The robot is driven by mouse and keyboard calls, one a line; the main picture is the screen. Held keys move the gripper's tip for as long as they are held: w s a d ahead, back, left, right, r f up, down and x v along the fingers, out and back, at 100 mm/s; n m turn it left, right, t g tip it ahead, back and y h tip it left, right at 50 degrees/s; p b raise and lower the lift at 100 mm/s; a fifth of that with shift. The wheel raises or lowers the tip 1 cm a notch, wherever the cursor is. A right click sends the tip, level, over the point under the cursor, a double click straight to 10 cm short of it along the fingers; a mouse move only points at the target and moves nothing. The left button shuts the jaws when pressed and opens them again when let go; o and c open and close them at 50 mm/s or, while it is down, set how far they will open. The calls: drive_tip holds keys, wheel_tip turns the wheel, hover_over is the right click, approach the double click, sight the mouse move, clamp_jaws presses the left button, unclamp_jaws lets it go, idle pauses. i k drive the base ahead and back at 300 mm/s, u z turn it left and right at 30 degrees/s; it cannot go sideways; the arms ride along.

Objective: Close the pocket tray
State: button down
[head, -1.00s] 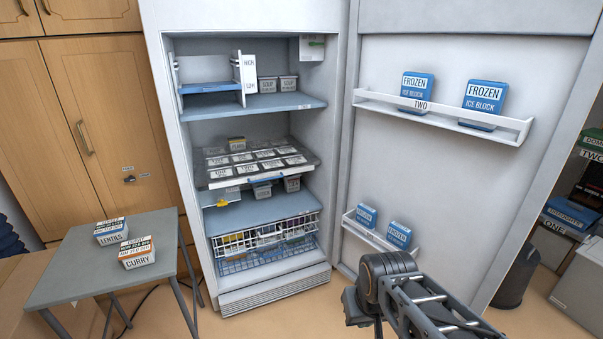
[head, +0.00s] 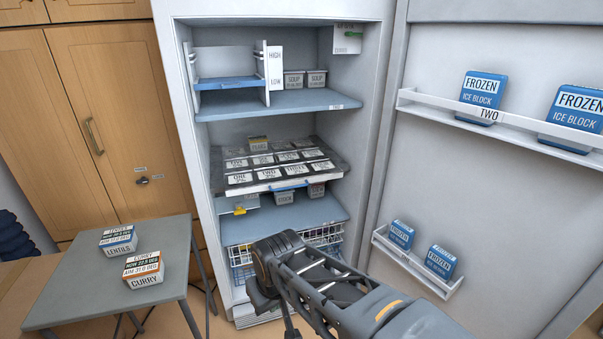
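The pocket tray (head: 262,186) is in the middle of the open fridge, with rows of labelled pockets and a blue handle strip on its front edge. It appears drawn forward, with its pockets exposed from above. The end of my arm shows in the head view, low in front of the fridge, below and apart from the tray. It covers part of the wire basket. I cannot make out my gripper's fingertips, and I see nothing held.
The fridge door (head: 462,190) stands open at the right, with ice blocks in its racks. A blue shelf (head: 325,209) lies below the tray, and a wire basket (head: 327,236) lower down. A grey table (head: 165,276) with two food boxes stands at the left.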

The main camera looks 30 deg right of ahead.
sight(288, 164)
drive_tip(key=z, duration=0.05)
drive_tip(key=i, duration=0.8)
drive_tip(key=z, duration=0.65)
drive_tip(key=i, duration=0.5)
drive_tip(key=z, duration=0.4)
